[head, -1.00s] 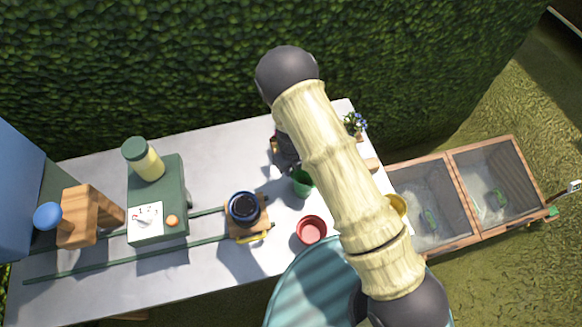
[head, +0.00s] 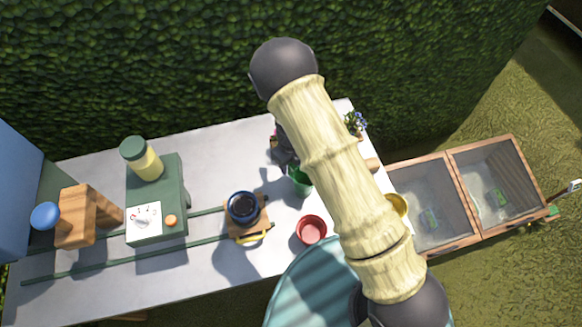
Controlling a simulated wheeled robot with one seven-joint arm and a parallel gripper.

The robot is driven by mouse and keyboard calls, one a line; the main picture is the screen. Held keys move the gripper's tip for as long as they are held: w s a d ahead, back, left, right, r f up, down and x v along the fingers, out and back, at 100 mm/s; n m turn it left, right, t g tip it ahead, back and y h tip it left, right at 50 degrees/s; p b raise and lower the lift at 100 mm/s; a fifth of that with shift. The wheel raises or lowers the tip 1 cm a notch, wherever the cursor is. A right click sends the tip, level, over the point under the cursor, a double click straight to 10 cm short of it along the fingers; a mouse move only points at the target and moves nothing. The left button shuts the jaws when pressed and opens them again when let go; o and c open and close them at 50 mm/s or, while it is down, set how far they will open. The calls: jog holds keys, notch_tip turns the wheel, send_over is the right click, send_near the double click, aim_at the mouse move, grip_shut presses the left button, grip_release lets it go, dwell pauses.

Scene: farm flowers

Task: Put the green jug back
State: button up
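The green jug (head: 300,183) is on or just above the grey table, left of my pale arm. My gripper (head: 287,158) is dark and points down at the jug's upper left side. It overlaps the jug's upper edge in this view. The fingertips are small and partly hidden, so I cannot tell whether they are open or shut, or whether they touch the jug. My arm hides part of the table to the right of the jug.
A red pot (head: 311,230) stands just below the jug. A dark blue pot (head: 243,208) sits on a wooden carriage on green rails. A yellow pot (head: 397,206) and a flower pot (head: 355,124) are right of my arm. A green machine (head: 157,200) stands left.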

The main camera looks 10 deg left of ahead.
notch_tip(320, 180, up, 9)
jog(key=shift+r+b, duration=0.2)
jog(key=shift+b, duration=0.45)
dwell(0.4)
jog(key=shift+d+r+n, duration=0.25)
jog(key=shift+d+n, duration=0.05)
jog(key=shift+d, duration=0.05)
jog(key=s+d+r+n+t, duration=0.1)
jog(key=s+d+r+n, duration=0.2)
jog(key=d+r+n, duration=0.2)
jog(key=s+d+r+n, duration=0.4)
jog(key=d+r+n, duration=0.1)
jog(key=d+n, duration=0.6)
jog(key=s+d+r+n+t, duration=0.1)
jog(key=s+d+r+n, duration=0.3)
jog(key=d+n, duration=0.4)
jog(key=shift+r+n+t, duration=0.3)
jog(key=shift+r+n, duration=0.6)
